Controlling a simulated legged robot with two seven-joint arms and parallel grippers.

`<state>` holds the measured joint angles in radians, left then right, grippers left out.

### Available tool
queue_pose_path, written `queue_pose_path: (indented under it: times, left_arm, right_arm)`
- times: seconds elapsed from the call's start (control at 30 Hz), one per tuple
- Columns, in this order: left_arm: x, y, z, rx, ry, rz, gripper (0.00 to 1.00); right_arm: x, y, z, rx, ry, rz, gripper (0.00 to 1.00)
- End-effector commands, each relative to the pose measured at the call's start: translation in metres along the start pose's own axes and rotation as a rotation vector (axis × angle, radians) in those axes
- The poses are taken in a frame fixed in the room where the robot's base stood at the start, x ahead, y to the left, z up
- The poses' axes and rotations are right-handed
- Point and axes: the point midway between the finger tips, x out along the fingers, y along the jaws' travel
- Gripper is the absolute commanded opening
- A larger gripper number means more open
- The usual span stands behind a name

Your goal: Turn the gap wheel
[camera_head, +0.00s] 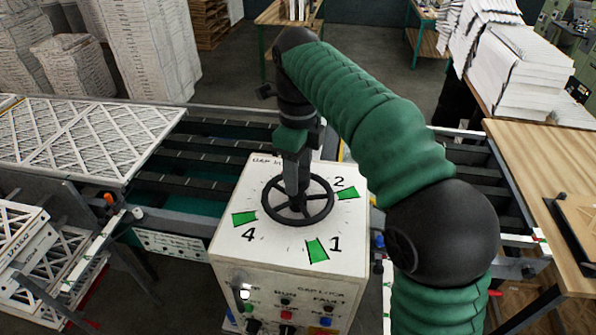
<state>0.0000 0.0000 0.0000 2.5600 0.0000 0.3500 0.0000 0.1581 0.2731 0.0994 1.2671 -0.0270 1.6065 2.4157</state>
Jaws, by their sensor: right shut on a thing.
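The gap wheel (313,219) is a dark round handwheel lying flat on top of a white control box (228,262). Green marks and the numbers 2, 1 and 4 are printed around it. My right arm reaches over from the right, and my right gripper (297,188) points straight down at the middle of the wheel. It is shut on the wheel at its centre; the fingertips and the hub are partly hidden by the gripper itself. My left gripper is not in view.
The box front carries several buttons and knobs (286,315). A conveyor (200,160) runs behind the box, with white lattice filters (85,130) at the left. A wooden table (545,165) stands at the right. Paper stacks (515,70) and filter stacks (150,45) stand farther back.

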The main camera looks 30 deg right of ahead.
Motion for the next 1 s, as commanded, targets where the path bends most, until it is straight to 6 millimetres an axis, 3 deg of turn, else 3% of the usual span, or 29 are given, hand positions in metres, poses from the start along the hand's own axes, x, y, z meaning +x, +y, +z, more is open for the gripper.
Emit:
queue_pose_path:
  times: [0.47,1.0]
  left_arm:
    - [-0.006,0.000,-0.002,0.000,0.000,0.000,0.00]
    - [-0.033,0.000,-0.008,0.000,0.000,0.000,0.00]
  right_arm:
    - [-0.004,-0.001,0.002,-0.072,-0.009,-0.008,0.00]
    - [-0.007,-0.002,0.003,-0.515,-0.009,-0.012,0.00]
